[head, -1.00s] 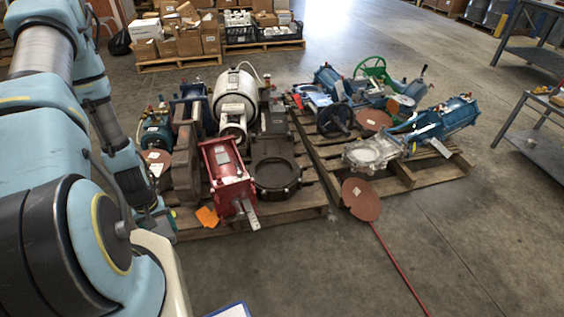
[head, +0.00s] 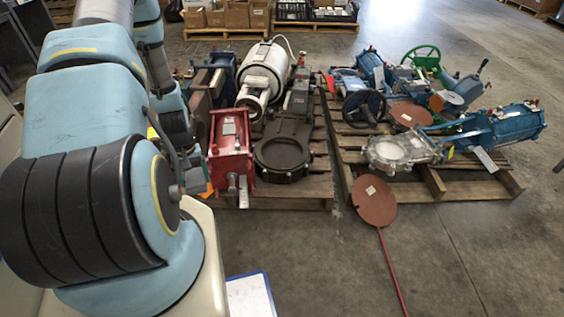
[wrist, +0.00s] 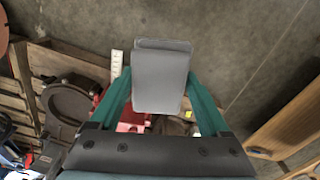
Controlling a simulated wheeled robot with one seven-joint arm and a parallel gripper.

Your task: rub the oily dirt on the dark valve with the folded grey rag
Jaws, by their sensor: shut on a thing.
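The dark valve (head: 283,150), a round flat ring with a dark body behind it, lies on the left wooden pallet, just right of a red actuator. Its ring (wrist: 72,100) also shows at the left of the wrist view. I cannot make out the oily dirt on it. My gripper (wrist: 160,92) is shut on the folded grey rag (wrist: 162,70), a flat block between two green fingers. In the wrist view the rag is right of the valve ring and apart from it.
The red actuator (head: 231,157) and a white cylinder (head: 262,75) crowd the valve. The right pallet (head: 470,183) carries blue valves and a green handwheel (head: 424,57). A brown disc (head: 374,202) with a red rod lies in front.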

